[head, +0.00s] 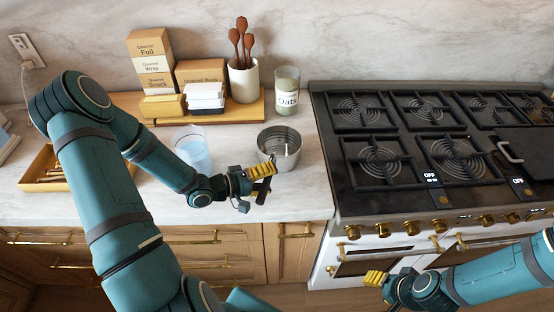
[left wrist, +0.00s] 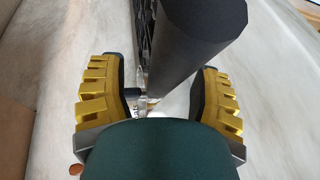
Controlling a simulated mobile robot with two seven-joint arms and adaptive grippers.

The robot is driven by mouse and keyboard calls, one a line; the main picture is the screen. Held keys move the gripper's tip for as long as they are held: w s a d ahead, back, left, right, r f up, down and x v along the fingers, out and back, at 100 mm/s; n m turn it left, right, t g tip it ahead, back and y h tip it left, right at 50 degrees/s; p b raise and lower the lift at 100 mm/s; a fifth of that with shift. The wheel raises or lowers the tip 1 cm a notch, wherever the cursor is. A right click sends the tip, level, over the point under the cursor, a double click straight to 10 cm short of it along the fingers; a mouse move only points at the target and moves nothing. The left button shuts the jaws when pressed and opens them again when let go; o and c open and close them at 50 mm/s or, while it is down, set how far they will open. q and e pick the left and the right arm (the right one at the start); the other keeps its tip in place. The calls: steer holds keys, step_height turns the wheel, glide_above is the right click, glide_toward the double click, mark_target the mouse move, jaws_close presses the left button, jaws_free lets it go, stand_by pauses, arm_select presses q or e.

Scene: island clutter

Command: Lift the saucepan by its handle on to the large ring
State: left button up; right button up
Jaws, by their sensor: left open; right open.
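The steel saucepan (head: 279,143) stands upright on the worktop, left of the stove. A dark grey bar, apparently its handle (left wrist: 196,45), lies between the two yellow-padded fingers of my left gripper (left wrist: 163,98) in the left wrist view. My left gripper (head: 264,181) is open at the pan's near side in the head view, hiding much of the handle. I cannot tell whether a finger touches it. The front-row ring (head: 458,157) right of the leftmost looks largest; it is bare. My right gripper (head: 384,284) is open and empty in front of the stove.
A glass (head: 192,149) stands left of the pan. The stove (head: 330,150) has raised grates, and a dark pan or griddle (head: 526,152) lies at right.

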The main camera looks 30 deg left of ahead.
arm_select(q)
jaws_close()
steer(key=shift+r, duration=0.1)
stand_by(0.4)
